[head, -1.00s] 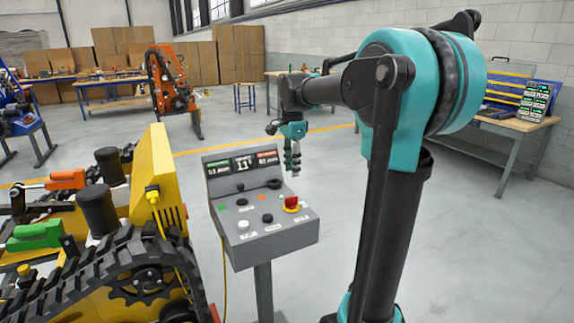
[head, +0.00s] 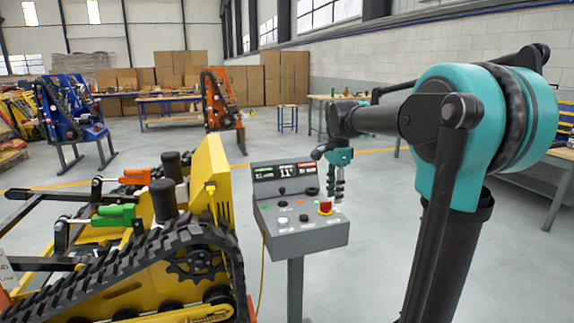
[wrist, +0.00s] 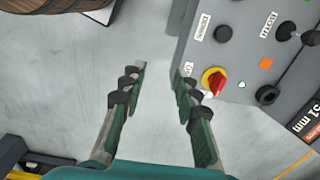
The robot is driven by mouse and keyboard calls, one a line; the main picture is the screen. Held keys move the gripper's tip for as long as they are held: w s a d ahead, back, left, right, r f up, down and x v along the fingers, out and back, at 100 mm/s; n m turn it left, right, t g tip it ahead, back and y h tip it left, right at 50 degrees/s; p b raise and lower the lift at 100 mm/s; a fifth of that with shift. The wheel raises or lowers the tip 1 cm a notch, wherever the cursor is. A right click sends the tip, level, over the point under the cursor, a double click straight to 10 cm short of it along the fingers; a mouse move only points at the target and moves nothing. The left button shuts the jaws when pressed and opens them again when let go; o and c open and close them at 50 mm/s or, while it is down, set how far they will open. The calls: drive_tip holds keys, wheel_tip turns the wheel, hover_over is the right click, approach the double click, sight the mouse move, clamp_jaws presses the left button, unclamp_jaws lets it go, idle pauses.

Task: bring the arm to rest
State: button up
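My gripper (wrist: 158,100) is open and empty in the wrist view, its two green and black fingers spread apart over bare floor. In the head view my gripper (head: 338,188) hangs pointing down by the right side of the grey control console, and whether its fingers touch the console cannot be told there. The control console (head: 322,236) stands on a post, with a red knob on a yellow base, several buttons and a display. The red knob (wrist: 214,84) is just right of the right finger in the wrist view.
A yellow tracked carrier (head: 120,284) with green and orange handles stands left of the console. A blue carrier (head: 75,110) and an orange one (head: 222,100) stand farther back. Workbenches line the right wall. Open floor lies behind the console.

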drive_tip(key=s+d+f+n+t, duration=0.2)
drive_tip(key=s+f+n, duration=0.5)
drive_tip(key=s+f, duration=0.4)
drive_tip(key=s+d+f+n+t, duration=0.2)
drive_tip(key=s+f+n, duration=0.5)
drive_tip(key=s+f, duration=0.4)
drive_tip(key=shift+f, duration=0.7)
drive_tip(key=shift+s, duration=0.1)
idle(0.7)
